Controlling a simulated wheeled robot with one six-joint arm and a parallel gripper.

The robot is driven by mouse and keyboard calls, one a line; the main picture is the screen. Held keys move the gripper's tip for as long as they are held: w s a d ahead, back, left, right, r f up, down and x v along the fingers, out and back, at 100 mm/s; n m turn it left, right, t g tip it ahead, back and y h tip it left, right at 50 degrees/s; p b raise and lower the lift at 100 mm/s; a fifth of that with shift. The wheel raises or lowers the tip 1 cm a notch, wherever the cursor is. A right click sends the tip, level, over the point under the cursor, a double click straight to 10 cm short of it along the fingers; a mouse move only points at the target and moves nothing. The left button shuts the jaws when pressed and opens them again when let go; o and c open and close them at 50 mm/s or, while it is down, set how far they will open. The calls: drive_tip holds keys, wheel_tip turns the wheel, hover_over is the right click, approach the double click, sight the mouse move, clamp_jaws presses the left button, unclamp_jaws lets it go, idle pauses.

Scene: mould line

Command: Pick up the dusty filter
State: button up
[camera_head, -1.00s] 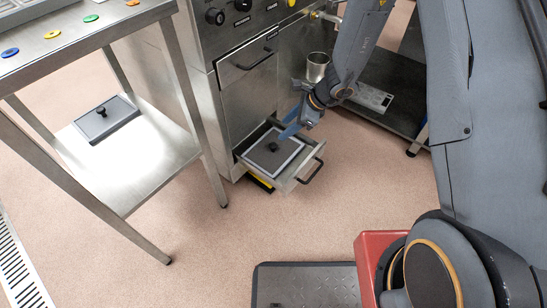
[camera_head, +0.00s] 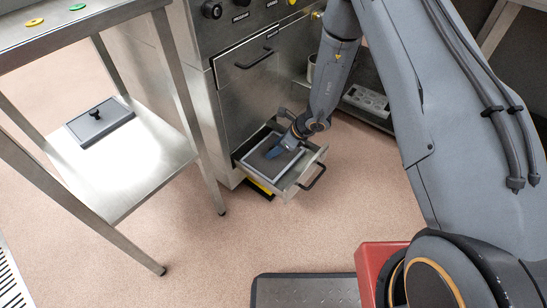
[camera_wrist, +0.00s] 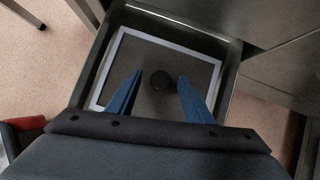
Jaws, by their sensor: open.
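The dusty filter is a flat grey panel with a pale frame (camera_head: 264,164) and a dark round knob. It lies in the open lower drawer (camera_head: 293,187) of the steel machine. In the wrist view the filter (camera_wrist: 131,57) fills most of the drawer, with its knob (camera_wrist: 160,80) at the middle. My gripper (camera_head: 272,154) is at the filter, pointing down into the drawer. In the wrist view its blue fingers (camera_wrist: 158,82) are open, one on each side of the knob, with gaps between. In the head view my gripper hides the knob.
A similar panel with a black knob (camera_head: 98,120) lies on the steel table's lower shelf (camera_head: 135,170) at left. The closed upper drawer (camera_head: 247,82) is above the open one. A dark floor mat (camera_head: 305,290) lies in front. The floor between is clear.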

drive_tip(key=shift+f, duration=0.1)
clamp_jaws()
idle(0.4)
